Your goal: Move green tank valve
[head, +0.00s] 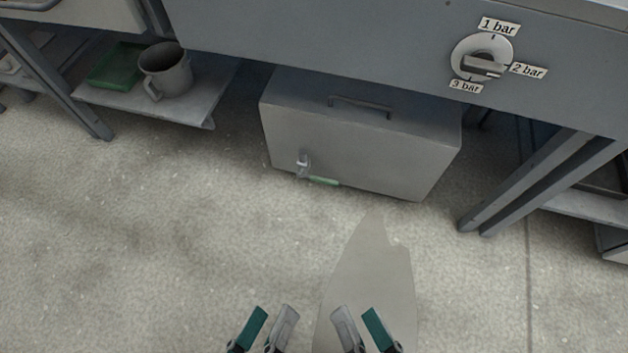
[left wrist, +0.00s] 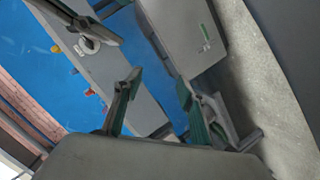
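The green tank valve handle (head: 324,181) sits low on the front of a grey box-shaped tank (head: 365,145) under the bench. It lies nearly level in the head view, pointing right from below a small metal fitting (head: 303,164). The handle also shows in the left wrist view (left wrist: 205,37), clear of the fingers. My left gripper (head: 275,310) is at the bottom of the head view, well apart from the valve. Its fingers show spread and empty in the left wrist view (left wrist: 158,85). My right gripper (head: 354,310) is beside it, open, and also away from the valve.
A grey panel (head: 330,35) overhangs the tank and carries a pressure dial (head: 482,58) marked 1, 2 and 3 bar. A mug (head: 166,72) and green tray (head: 116,68) stand on a low shelf at left. Bench legs (head: 540,180) stand at right. The floor before the tank is clear.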

